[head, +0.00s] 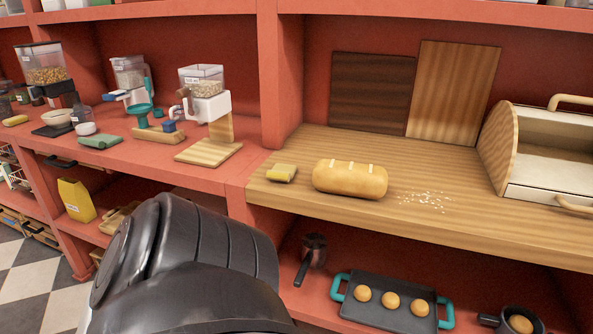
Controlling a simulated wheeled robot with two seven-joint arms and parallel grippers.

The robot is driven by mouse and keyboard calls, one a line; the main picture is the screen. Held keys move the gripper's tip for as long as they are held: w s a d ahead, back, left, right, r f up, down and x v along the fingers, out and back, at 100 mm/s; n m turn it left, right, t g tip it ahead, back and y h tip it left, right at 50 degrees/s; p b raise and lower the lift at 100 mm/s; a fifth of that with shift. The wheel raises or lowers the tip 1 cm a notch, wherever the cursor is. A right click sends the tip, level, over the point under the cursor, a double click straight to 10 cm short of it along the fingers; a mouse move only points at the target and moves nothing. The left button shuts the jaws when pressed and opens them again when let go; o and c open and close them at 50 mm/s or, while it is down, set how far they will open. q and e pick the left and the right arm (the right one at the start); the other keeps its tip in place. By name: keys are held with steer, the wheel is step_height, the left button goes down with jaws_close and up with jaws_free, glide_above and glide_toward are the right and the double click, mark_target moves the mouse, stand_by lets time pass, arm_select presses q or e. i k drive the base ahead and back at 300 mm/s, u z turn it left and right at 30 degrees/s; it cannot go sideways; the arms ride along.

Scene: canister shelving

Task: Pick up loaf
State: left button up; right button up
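A golden-brown loaf (350,179) with pale score marks lies on the wooden counter (445,216), near its front edge. Nothing touches it from above. A large dark arm part of mine fills the bottom left, below and left of the loaf. No fingertips of either gripper show in the head view.
A yellow block (281,173) sits just left of the loaf, and white crumbs (424,200) lie to its right. A bread box (545,150) stands at the right. Two boards (370,92) lean on the back wall. A tray with buns (340,287) is on the shelf below.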

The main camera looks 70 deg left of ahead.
mark_target(369, 180)
steer(key=u, duration=1.85)
